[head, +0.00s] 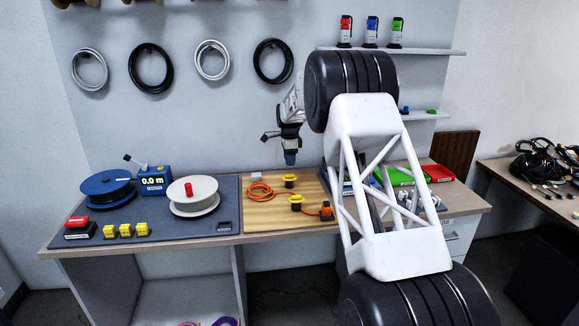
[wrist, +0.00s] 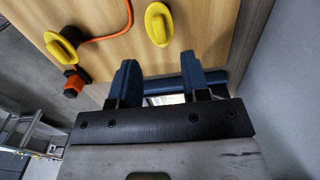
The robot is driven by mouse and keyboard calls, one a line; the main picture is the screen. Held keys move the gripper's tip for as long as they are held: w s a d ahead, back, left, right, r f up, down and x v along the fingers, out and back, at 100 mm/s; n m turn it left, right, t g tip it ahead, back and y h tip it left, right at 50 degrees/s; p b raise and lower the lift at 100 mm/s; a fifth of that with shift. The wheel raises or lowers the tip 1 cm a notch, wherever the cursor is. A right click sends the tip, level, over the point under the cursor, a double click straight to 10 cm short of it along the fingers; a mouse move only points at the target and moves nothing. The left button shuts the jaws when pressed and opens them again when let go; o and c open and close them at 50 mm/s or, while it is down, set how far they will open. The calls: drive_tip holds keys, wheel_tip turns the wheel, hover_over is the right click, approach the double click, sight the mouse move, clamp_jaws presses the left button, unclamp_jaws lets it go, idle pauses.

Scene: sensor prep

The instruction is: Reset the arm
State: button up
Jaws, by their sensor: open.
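My gripper (head: 290,158) hangs above the back part of the workbench, near the right edge of the wooden board (head: 262,212). In the wrist view, my gripper (wrist: 163,80) shows two blue fingers held apart with nothing between them. My white arm crosses the right half of the head view and hides part of the bench. Two yellow knob-like pieces, a back one (head: 290,180) and a front one (head: 296,201), stand on the board below and apart from the gripper.
An orange cable (head: 262,191) lies on the board. A blue reel (head: 107,188), a white reel (head: 205,203), a blue meter (head: 154,180) and several yellow blocks (head: 125,230) occupy the grey mat (head: 165,225). Shelves (head: 430,52) with small bottles stand behind my arm.

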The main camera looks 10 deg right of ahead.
drive_tip(key=shift+r, duration=0.6)
drive_tip(key=shift+s+r, duration=0.15)
drive_tip(key=shift+r, duration=0.05)
drive_tip(key=s+r+n, duration=0.3)
drive_tip(key=s+r, duration=0.3)
drive_tip(key=s, duration=0.6)
drive_tip(key=s+r+n+t, duration=0.1)
drive_tip(key=s+r+n, duration=0.2)
drive_tip(key=s+r, duration=0.55)
drive_tip(key=s+r+n, duration=0.3)
drive_tip(key=s+r, duration=0.1)
drive_tip(key=s, duration=1.1)
drive_tip(key=s+f+n, duration=0.2)
drive_tip(key=s+n, duration=0.1)
drive_tip(key=s, duration=0.9)
drive_tip(key=s+f+n+t, duration=0.1)
drive_tip(key=s+f+n, duration=0.2)
drive_tip(key=s, duration=1)
drive_tip(key=s+f+n, duration=0.2)
drive_tip(key=s+n, duration=0.1)
drive_tip(key=s, duration=1)
drive_tip(key=shift+d+f+t, duration=0.2)
drive_tip(key=shift+t, duration=0.1)
drive_tip(key=shift+s, duration=0.1)
